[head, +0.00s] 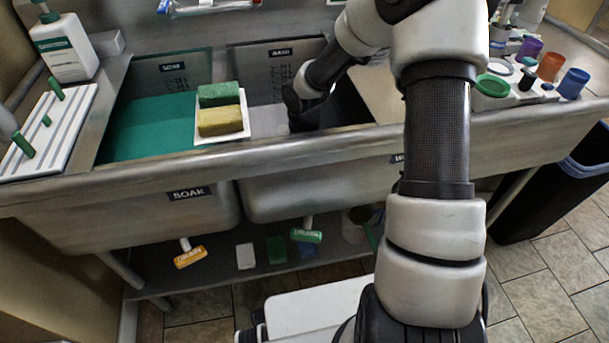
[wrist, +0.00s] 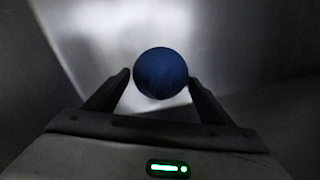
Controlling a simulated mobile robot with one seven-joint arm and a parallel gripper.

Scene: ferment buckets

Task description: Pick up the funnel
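A dark blue round thing (wrist: 161,73), which appears to be the funnel, shows in the wrist view between the tips of my gripper (wrist: 160,80). The two fingers stand apart, one on each side of it, with narrow gaps visible. I cannot tell how far beyond the fingertips it lies. In the head view my arm reaches down into the right-hand grey basin (head: 264,62); the fingers and the blue thing are hidden there.
The left basin, labelled SOAK, holds green liquid (head: 150,128). A green sponge (head: 219,94) and a yellow sponge (head: 220,121) sit on a white tray (head: 243,137) between basins. A white drying rack (head: 62,128) stands left. Several coloured cups, including a blue one (head: 573,83), stand right.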

